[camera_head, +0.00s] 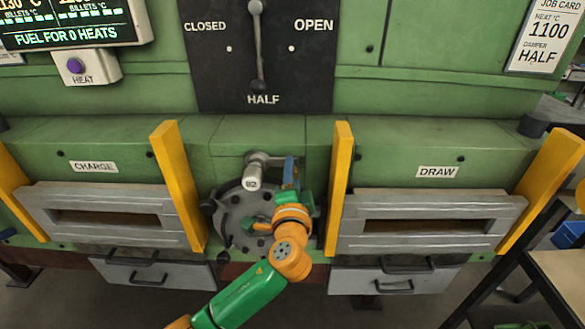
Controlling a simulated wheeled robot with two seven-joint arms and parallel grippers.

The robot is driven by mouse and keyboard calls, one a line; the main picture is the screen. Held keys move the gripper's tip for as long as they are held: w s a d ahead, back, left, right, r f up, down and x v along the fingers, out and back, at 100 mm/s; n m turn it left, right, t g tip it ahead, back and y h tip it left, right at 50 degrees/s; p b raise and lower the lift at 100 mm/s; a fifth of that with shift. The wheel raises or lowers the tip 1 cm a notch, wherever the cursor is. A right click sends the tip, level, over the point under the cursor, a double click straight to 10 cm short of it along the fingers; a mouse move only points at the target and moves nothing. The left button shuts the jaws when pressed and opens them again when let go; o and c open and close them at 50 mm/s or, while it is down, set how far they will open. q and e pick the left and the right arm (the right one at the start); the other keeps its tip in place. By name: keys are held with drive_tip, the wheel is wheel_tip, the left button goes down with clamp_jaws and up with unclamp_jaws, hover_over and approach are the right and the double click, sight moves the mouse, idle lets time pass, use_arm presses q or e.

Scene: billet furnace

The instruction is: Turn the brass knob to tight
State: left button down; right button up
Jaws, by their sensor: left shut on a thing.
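My left arm comes up from the bottom of the picture, and its left gripper (275,222) is against the right part of the round dark bolted plate (232,232) in the middle of the green furnace front. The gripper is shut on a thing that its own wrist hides. I cannot make out the brass knob or any tight mark; the wrist covers that part of the plate. A pipe fitting with a white tag (251,184) sits at the plate's top, and a blue handle-like part (289,168) stands just right of it. My right gripper is not in view.
Yellow posts (178,185) and (338,190) stand close on both sides of the plate. The CHARGE door (100,195) is left, the DRAW door (430,205) right. The damper lever (257,50) points down to HALF. A table (560,275) stands at lower right.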

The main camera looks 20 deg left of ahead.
use_arm(q)
drive_tip(key=m, duration=0.5)
drive_tip(key=shift+m, duration=0.3)
idle(0.4)
drive_tip(key=c, duration=0.5)
unclamp_jaws()
drive_tip(key=shift+c, duration=0.2)
drive_tip(key=b+v, duration=0.2)
drive_tip(key=v, duration=0.5)
drive_tip(key=shift+a, duration=0.15)
